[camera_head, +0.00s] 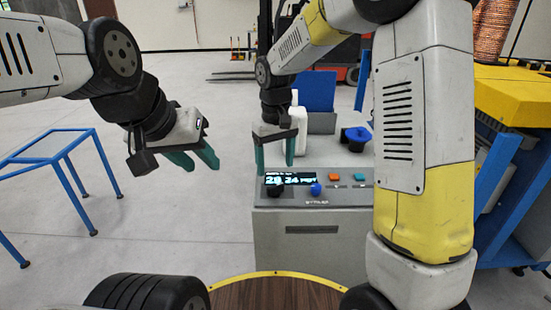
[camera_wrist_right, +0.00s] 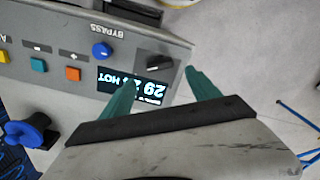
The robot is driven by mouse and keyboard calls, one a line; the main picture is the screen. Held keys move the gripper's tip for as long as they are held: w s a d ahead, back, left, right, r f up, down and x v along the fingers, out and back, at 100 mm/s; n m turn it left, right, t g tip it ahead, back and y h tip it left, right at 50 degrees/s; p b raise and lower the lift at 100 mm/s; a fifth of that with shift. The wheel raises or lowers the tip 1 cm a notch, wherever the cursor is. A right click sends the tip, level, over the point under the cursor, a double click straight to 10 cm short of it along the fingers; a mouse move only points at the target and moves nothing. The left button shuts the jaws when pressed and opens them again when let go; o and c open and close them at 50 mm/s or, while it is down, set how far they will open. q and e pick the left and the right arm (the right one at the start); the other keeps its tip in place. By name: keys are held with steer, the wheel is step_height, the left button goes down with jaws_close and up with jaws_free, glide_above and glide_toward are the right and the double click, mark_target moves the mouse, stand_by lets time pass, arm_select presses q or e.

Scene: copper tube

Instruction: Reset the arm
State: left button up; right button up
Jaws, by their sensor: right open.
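My left gripper (camera_head: 195,161) hangs at the left of the head view over bare floor. Its two teal fingers are apart with nothing between them. My right gripper (camera_head: 275,160) points down in front of the grey machine's control panel (camera_head: 345,194). In the right wrist view its teal fingers (camera_wrist_right: 160,88) are spread with no object held; the panel's display (camera_wrist_right: 135,85) and black knob (camera_wrist_right: 153,62) lie beyond them. I cannot tell how far the fingertips are from the panel. My right arm, white and yellow, covers part of the machine in the head view.
The panel has a blue knob (camera_head: 316,189) and orange button (camera_head: 334,177). A white bottle (camera_head: 297,125) and a black part with a blue top (camera_head: 357,136) stand on the machine. A blue-framed table (camera_head: 50,150) is at left. A round wooden top (camera_head: 275,294) is in front. Floor between is clear.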

steer(key=shift+d, duration=0.1)
steer(key=s+d+r+m+t+y, duration=0.1)
steer(key=s+d+r+m+t, duration=0.1)
steer(key=s+d+r, duration=0.7)
steer(key=s+d+r+m+t+y, duration=0.1)
steer(key=s+d+r+m+t, duration=0.2)
steer(key=s, duration=0.7)
steer(key=shift+s+d+r+t, duration=0.25)
steer(key=shift+d+r+t, duration=0.35)
steer(key=shift+d, duration=0.5)
